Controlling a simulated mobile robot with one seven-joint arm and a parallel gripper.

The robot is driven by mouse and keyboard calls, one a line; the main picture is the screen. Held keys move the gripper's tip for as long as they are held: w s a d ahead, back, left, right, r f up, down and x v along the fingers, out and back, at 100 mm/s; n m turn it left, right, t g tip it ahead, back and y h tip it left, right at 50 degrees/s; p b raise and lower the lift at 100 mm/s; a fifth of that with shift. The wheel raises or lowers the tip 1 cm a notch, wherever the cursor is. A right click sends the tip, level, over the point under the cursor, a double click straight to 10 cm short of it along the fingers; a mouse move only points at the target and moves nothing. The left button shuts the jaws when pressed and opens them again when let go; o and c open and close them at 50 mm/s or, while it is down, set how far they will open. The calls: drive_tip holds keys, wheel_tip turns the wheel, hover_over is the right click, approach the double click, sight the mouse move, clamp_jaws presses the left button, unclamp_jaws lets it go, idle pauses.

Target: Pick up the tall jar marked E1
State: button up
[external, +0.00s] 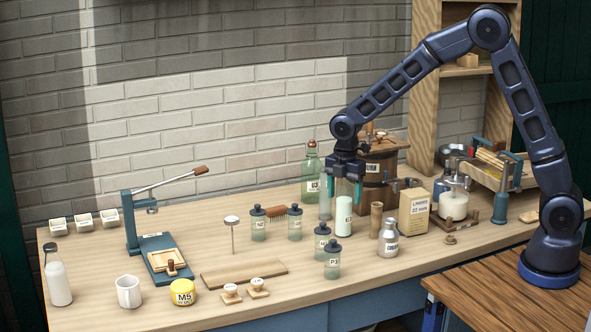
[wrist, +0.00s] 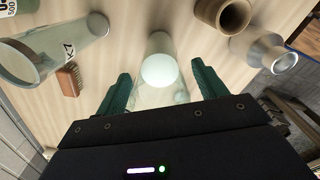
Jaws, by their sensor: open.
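A tall glass jar with pale green-white contents (external: 343,217) stands upright on the bench. It bears a small label that I cannot read, so the mark E1 is not confirmed. My gripper (external: 344,193) points down over it, with its two green fingers apart on either side of the jar's upper part. In the wrist view the jar (wrist: 160,68) shows between the open fingers (wrist: 162,86). Whether either finger touches the glass cannot be told. Another tall clear jar (external: 325,205) stands just left; it reads K7 in the wrist view (wrist: 50,50).
Small dark-lidded jars (external: 332,262) stand in front and left. A green bottle (external: 312,172) and a brown churn (external: 376,165) are behind. A brown wooden cylinder (external: 376,220), a metal bottle (external: 388,238) and a tan box (external: 414,212) stand close on the right.

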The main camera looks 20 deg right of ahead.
drive_tip(key=shift+f, duration=0.55)
drive_tip(key=shift+c, duration=0.4)
clamp_jaws()
